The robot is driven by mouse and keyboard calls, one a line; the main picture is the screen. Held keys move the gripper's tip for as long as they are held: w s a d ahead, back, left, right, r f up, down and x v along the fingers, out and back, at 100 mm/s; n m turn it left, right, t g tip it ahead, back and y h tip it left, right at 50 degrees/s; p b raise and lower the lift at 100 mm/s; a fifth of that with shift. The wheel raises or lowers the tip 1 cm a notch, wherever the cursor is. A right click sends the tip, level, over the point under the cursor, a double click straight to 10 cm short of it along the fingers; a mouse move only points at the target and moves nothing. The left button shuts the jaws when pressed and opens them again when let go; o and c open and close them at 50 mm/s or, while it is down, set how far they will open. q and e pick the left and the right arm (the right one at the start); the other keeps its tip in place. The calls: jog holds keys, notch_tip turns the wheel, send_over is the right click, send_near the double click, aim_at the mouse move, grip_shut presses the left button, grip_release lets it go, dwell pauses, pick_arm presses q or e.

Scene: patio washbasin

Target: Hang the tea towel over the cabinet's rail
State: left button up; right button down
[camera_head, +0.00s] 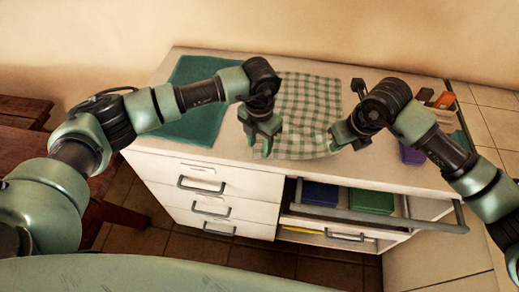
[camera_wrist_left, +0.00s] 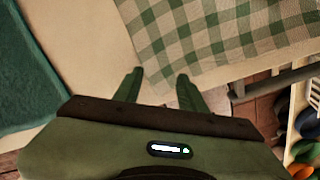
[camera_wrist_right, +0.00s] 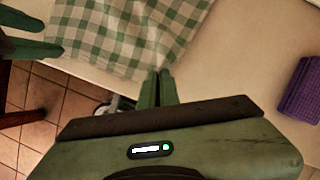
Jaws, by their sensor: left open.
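The green-and-white checked tea towel (camera_head: 310,100) lies spread on the white cabinet's top (camera_head: 222,150), reaching its front edge. The cabinet's grey rail (camera_head: 400,222) runs across the front right, over an open drawer; part of it shows in the left wrist view (camera_wrist_left: 285,78). My left gripper (camera_head: 261,150) is open at the towel's near left corner, with the towel's edge just beyond its fingertips in the left wrist view (camera_wrist_left: 160,75). My right gripper (camera_head: 336,144) has its fingers together on the towel's near right corner; the right wrist view (camera_wrist_right: 159,74) shows this pinch.
A teal mat (camera_head: 185,110) lies left of the towel. The open drawer holds a blue box (camera_head: 320,193) and a green box (camera_head: 371,200). Wooden furniture (camera_head: 22,112) stands left.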

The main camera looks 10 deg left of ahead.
pick_arm(q)
jog(key=shift+f, duration=0.3)
jog(key=shift+c, duration=0.2)
grip_shut()
jog(key=shift+a+f, duration=0.1)
jog(key=shift+r, duration=2.55)
